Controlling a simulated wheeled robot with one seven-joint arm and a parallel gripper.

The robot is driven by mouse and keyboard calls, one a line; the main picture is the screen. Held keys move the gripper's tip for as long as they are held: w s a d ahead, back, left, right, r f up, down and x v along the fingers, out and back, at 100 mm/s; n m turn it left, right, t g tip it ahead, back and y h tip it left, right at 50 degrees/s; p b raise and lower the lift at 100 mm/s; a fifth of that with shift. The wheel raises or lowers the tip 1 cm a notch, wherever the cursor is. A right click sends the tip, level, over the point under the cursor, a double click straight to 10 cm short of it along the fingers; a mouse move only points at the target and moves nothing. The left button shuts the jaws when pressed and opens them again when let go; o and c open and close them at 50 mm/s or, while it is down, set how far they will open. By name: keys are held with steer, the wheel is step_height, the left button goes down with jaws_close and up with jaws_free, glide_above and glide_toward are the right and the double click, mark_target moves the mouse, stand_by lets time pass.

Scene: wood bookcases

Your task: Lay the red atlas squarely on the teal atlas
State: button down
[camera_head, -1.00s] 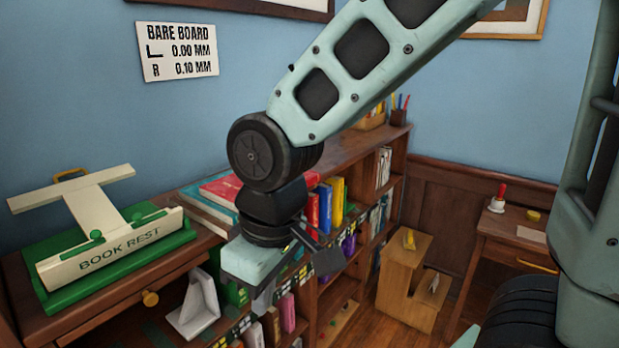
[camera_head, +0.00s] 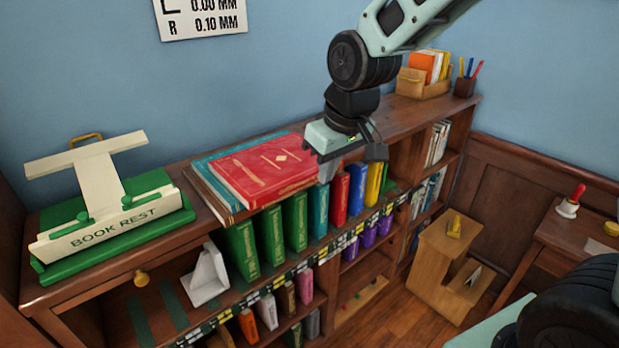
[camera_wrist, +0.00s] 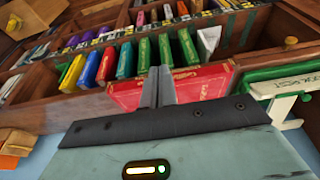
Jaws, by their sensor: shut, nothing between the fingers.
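The red atlas (camera_head: 265,168) lies flat on top of the bookcase, on the teal atlas (camera_head: 206,172). A teal strip shows along the red atlas's left and back edges, so the red one sits shifted toward the front right. The rest of the teal atlas is hidden under it. My gripper (camera_head: 326,172) is shut and empty at the red atlas's right end; I cannot tell whether it touches.
A green and cream book rest (camera_head: 112,212) stands at left. An orange-filled file box (camera_head: 424,78) and pen cup (camera_head: 465,86) stand farther right. A wooden step stool (camera_head: 445,255) is on the floor.

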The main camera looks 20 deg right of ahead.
mark_target(300, 178)
steer(key=shift+w+a+f+p, duration=0.3)
steer(key=shift+w+f+p, duration=0.25)
steer(key=shift+w+f, duration=0.4)
steer(key=shift+w+a+f+p, duration=0.35)
steer(key=shift+w+f+p, duration=0.2)
steer(key=shift+w+f, duration=0.45)
steer(key=shift+w+a+f+p, duration=0.3)
steer(key=shift+w+f+p, duration=0.25)
steer(key=shift+w+f, duration=0.4)
steer(key=shift+s+f, duration=0.1)
steer(key=shift+s, duration=0.05)
steer(key=shift+w+a, duration=0.2)
steer(key=shift+w, duration=0.4)
steer(key=shift+w+a, duration=0.2)
steer(key=shift+w, duration=0.4)
steer(key=shift+s, duration=0.1)
